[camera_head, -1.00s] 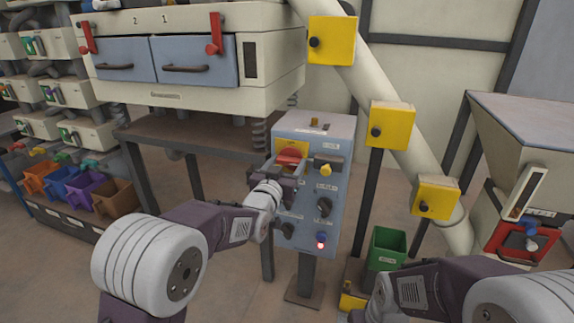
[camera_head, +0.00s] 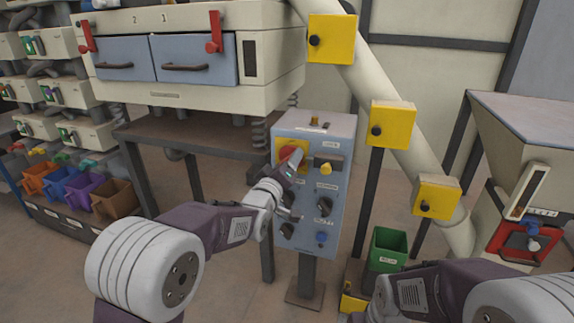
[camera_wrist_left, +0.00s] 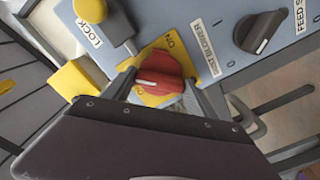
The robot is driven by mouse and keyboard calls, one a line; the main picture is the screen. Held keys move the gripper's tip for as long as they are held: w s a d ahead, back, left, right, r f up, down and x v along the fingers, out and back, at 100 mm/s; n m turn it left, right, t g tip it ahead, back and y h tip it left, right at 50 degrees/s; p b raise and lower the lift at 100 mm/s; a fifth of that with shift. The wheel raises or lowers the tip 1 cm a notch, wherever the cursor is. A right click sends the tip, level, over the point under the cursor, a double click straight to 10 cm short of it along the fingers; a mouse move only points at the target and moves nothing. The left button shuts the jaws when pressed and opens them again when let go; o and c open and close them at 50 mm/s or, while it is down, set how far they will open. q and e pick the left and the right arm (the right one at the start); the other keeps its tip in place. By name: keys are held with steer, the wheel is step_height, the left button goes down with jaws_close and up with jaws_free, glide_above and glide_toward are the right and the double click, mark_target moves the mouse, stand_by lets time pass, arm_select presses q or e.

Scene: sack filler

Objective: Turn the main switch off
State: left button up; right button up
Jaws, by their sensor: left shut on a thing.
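The main switch is a red rotary knob (camera_head: 288,153) on a yellow plate at the top left of the grey control panel (camera_head: 313,125). In the left wrist view the red knob (camera_wrist_left: 160,72) sits between my two fingers, with "ON" lettering beside it on the yellow plate. My left gripper (camera_head: 292,163) is shut on the knob, tilted in front of the panel and hiding part of the plate. A yellow-tipped lock lever (camera_head: 326,169) is just right of the knob. My right arm shows at the bottom right, but its fingers are out of view.
A grey-blue drawer machine (camera_head: 190,60) stands above left. Yellow boxes (camera_head: 391,125) line the pipe at right. A green bin (camera_head: 388,250) stands right of the panel post.

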arm_select(q)
steer(key=shift+f+n+b, duration=0.1)
steer(key=shift+n+b, duration=0.3)
steer(key=shift+n, duration=4.2)
steer(key=o, duration=1.4)
steer(key=shift+c, duration=0.2)
steer(key=p+v, duration=0.2)
steer(key=v, duration=0.7)
